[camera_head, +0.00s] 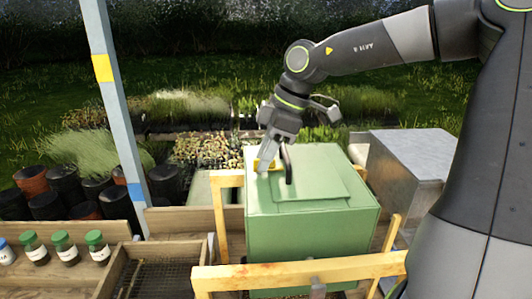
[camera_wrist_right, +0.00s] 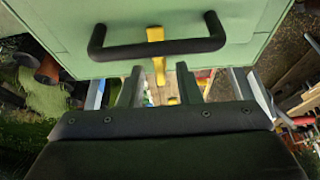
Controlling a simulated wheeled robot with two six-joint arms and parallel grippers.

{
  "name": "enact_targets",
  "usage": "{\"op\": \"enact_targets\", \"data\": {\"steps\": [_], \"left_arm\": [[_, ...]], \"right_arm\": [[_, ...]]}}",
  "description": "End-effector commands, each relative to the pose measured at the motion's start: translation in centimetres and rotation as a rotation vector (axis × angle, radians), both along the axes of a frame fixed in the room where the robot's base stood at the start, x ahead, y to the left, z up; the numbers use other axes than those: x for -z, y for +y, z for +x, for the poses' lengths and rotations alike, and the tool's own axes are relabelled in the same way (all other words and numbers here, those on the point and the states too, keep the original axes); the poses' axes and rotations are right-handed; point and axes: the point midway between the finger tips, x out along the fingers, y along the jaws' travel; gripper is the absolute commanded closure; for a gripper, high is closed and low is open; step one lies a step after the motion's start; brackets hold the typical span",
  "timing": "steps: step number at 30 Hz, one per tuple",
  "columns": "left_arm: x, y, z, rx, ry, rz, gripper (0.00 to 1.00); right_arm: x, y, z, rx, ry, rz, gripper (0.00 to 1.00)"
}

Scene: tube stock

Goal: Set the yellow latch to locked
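A green box (camera_head: 318,225) has a lid panel with a black bar handle (camera_head: 287,165) on top. A small yellow latch (camera_head: 262,165) sits close beside the handle, partly hidden by my right gripper (camera_head: 269,157), which points down at it. In the right wrist view, the black handle (camera_wrist_right: 165,48) crosses in front of the yellow latch (camera_wrist_right: 155,34), which shows above and below the bar. My right gripper (camera_wrist_right: 159,84) has its two fingers apart, with the latch lined up with the gap; contact cannot be told. My left gripper is not in view.
A wooden frame (camera_head: 300,272) surrounds the green box. A grey metal box (camera_head: 410,155) stands to its right. Green-capped jars (camera_head: 65,246) and a mesh-bottomed wooden tray (camera_head: 160,278) are at left, near a pale post (camera_head: 118,110). Dark pots and plants stand behind.

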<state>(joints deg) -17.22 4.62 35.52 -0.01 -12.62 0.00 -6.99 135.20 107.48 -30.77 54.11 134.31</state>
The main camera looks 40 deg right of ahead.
Motion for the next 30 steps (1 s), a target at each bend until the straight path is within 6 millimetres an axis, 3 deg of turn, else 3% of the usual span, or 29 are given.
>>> {"op": "enact_targets", "data": {"steps": [8,14,30], "left_arm": [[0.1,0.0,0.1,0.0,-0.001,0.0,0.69],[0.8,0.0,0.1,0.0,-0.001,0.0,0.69],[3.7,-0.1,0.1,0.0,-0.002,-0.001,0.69]], "right_arm": [[-0.1,0.0,0.0,-0.001,0.0,0.0,0.69],[-1.7,-0.5,-0.4,-0.001,-0.005,0.002,0.69],[-11.9,-3.8,-3.2,0.004,-0.004,-0.002,0.69]]}}
